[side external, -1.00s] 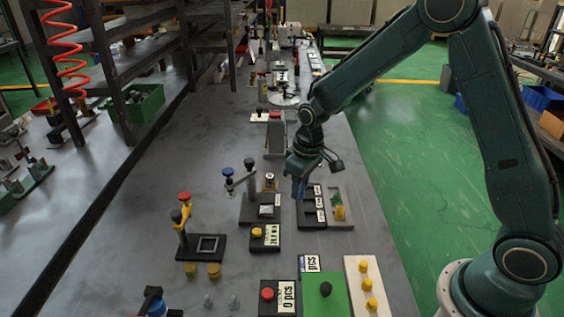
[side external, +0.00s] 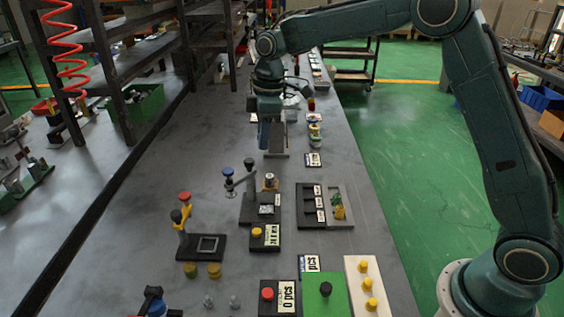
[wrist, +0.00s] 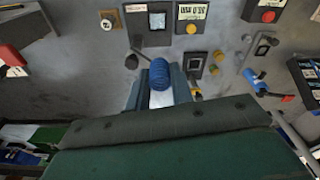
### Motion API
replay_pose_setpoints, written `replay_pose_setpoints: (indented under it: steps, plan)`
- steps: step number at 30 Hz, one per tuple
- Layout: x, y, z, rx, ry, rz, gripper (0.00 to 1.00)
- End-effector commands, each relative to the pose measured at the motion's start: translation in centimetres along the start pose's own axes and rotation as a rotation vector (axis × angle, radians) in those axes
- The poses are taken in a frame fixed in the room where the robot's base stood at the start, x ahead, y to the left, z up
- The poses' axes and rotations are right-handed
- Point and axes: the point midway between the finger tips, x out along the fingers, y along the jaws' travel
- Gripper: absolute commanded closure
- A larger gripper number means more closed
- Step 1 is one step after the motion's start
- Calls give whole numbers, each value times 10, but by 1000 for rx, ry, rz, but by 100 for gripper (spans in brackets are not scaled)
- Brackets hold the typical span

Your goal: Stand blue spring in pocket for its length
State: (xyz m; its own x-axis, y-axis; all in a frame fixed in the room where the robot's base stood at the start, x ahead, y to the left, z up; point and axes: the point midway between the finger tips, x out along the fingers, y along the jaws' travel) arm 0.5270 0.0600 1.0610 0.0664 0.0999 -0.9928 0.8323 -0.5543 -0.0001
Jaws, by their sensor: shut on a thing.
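My gripper (wrist: 158,88) is shut on the blue spring (wrist: 159,73), a ribbed blue cylinder between the fingertips in the wrist view. In the side view my gripper (side external: 264,145) points down above the far half of the table, beside a grey stand; the spring cannot be told apart from the fingers there. The black tray with several pockets (side external: 299,222) lies on the table, nearer the camera and right of my gripper. White labels show on it. The insides of its pockets are too small to make out.
A grey tray (side external: 345,222) with green and yellow pieces adjoins the black tray. A lever press with a blue knob (side external: 228,172) stands left of it. A black box with a yellow button (side external: 257,234) lies in front. Bare table lies left of my gripper.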

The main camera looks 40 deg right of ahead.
Motion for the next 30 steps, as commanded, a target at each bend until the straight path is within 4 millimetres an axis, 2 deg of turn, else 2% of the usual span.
replay_pose_setpoints:
  steps: [9,14,20,30]
  plan:
    - [1,0,0,0,0,0,100]
    - [12,0,1,1,-1,-2,100]
    - [43,-1,5,2,-3,-4,100]
    - [107,-1,13,2,-3,-3,100]
